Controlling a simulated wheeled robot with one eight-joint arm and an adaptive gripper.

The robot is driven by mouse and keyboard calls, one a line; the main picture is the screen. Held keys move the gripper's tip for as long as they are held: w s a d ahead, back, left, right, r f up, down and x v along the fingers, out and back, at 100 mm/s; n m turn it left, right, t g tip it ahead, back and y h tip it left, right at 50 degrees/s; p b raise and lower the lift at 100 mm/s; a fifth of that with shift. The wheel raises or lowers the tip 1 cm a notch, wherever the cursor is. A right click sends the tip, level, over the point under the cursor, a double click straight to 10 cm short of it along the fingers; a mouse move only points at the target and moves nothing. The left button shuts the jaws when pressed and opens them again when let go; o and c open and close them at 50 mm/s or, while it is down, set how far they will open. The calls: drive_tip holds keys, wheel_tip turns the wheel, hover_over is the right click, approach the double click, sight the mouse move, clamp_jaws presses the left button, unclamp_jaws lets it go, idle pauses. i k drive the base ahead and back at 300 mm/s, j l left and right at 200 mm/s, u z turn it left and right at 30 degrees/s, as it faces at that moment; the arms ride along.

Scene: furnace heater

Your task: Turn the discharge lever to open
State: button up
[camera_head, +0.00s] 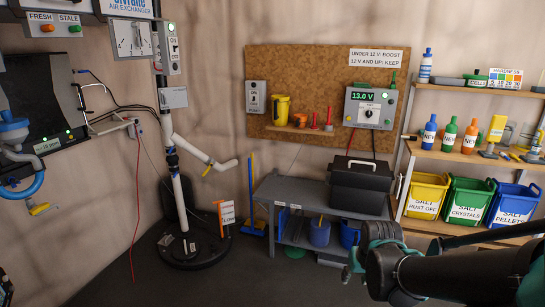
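No part in view is readably marked as the discharge lever. A small yellow handle (207,170) sits under a white pipe branch (205,155) left of centre. Another yellow handle (40,208) shows below the blue fitting at the far left. An orange-topped piece with a white label (227,213) stands by the round black base. I cannot tell which of these, if any, is the lever. My gripper (370,242) is at the lower right, in front of the grey bench and well away from these parts. Its fingers are dark and unclear, and I see nothing held in it.
A grey bench (275,190) with a black box (360,185) stands at the centre. Shelves with yellow, green and blue bins (468,200) are on the right. A blue broom (252,205) leans at the wall. The floor (240,275) at centre front is clear.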

sight(207, 169)
drive_tip(key=i+u, duration=0.1)
drive_tip(key=i, duration=0.55)
drive_tip(key=i+l+u, duration=0.1)
drive_tip(key=i, duration=0.55)
drive_tip(key=i+l+u, duration=0.15)
drive_tip(key=i, duration=0.45)
